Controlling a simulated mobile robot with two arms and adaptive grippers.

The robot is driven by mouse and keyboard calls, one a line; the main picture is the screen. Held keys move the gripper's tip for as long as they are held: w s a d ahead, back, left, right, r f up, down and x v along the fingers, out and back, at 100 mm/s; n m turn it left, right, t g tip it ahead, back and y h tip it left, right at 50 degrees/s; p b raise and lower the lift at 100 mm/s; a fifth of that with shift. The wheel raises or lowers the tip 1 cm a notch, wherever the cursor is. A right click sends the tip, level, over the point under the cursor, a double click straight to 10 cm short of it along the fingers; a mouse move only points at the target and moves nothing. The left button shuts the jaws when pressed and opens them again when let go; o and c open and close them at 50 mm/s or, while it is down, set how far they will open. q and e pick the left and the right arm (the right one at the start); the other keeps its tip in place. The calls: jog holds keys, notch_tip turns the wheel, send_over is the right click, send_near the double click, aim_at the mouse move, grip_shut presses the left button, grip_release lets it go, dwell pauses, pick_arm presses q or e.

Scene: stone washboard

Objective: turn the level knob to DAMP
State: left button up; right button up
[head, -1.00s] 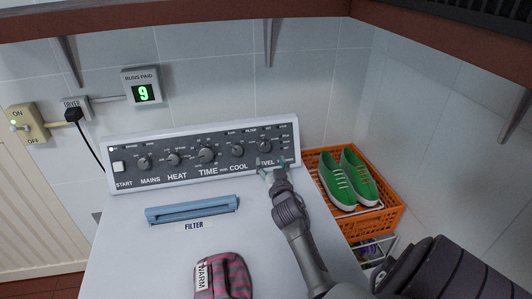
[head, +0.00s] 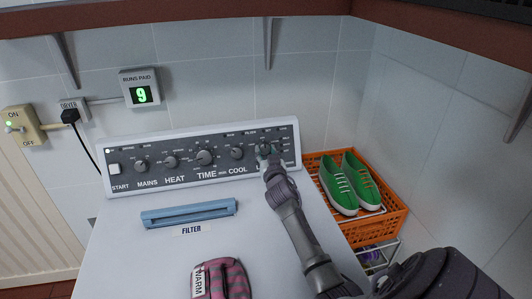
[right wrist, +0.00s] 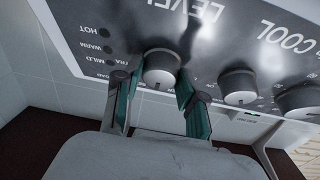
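The level knob (right wrist: 162,68) is a round grey knob on the dark panel, seen upside down in the right wrist view beside the word LEVEL. My right gripper (right wrist: 157,92) is open, its two teal-padded fingers on either side of the knob. A small gap shows on the left in that view; I cannot tell whether the other finger touches. In the head view my right gripper (head: 270,153) covers much of the level knob and its label. My left gripper is not in view.
The cool knob (head: 237,152) and time knob (head: 205,157) stand to the left on the same panel. A blue filter handle (head: 190,212) and a pink striped cloth item (head: 236,280) are on the white top. An orange crate (head: 390,228) with green shoes (head: 338,188) stands right.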

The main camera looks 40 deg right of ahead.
jog(key=c, duration=0.5)
jog(key=n+p, duration=0.1)
jog(key=n+t+y+p, duration=0.1)
jog(key=n, duration=0.1)
jog(key=shift+d+r+n+y, duration=0.15)
jog(key=shift+n+y, duration=0.15)
jog(key=n+y+p, duration=0.2)
jog(key=n, duration=0.2)
jog(key=shift+s+d+n, duration=0.1)
jog(key=shift+n, duration=0.2)
jog(key=n+y+p, duration=0.2)
jog(key=n, duration=0.2)
jog(key=shift+d+r+n+p, duration=0.1)
jog(key=shift+n+p, duration=0.3)
jog(key=shift+n+y+p, duration=0.4)
jog(key=shift+n+y, duration=0.3)
jog(key=shift+n, duration=0.2)
jog(key=shift+g, duration=0.3)
